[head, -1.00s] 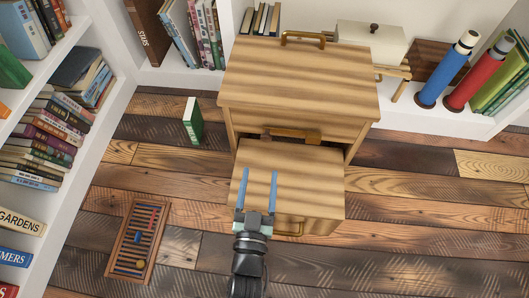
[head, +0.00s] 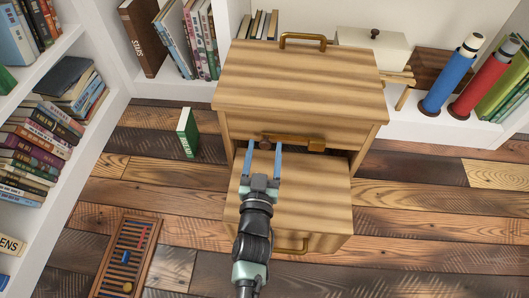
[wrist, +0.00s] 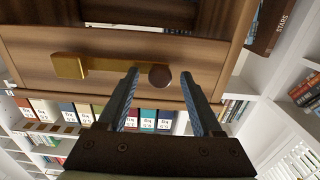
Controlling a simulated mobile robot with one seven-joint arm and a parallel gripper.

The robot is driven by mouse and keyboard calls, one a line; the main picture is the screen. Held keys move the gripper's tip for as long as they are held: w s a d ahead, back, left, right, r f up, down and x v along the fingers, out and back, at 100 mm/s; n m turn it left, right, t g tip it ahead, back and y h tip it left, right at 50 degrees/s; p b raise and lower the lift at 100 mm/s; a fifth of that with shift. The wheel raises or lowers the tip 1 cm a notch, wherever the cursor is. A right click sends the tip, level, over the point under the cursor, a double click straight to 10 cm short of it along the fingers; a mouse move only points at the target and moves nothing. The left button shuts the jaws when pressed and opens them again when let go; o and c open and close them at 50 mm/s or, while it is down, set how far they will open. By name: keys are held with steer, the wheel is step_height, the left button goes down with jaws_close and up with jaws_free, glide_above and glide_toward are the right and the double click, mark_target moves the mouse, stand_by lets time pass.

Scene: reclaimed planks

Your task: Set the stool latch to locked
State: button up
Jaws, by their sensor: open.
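The wooden stool (head: 300,90) stands on the plank floor, with a lower step (head: 310,200) in front. Its latch (head: 290,143) is on the front face just above the step: a brass bar with a dark round knob at its left end and a wider brass piece at its right. In the wrist view the knob (wrist: 160,77) shows at the bar's right end, the brass block (wrist: 68,66) at its left. My gripper (head: 264,147) is open, its blue fingers on either side of the knob. I cannot tell whether either finger touches it.
A green book (head: 188,132) stands on the floor left of the stool. An abacus-like wooden frame (head: 126,258) lies at lower left. Bookshelves line the left and back. Blue (head: 448,77) and red (head: 482,80) cylinders stand at right. Floor right of the step is clear.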

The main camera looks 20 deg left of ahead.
steer(key=shift+w, duration=0.2)
jaws_close()
stand_by(0.3)
stand_by(1.1)
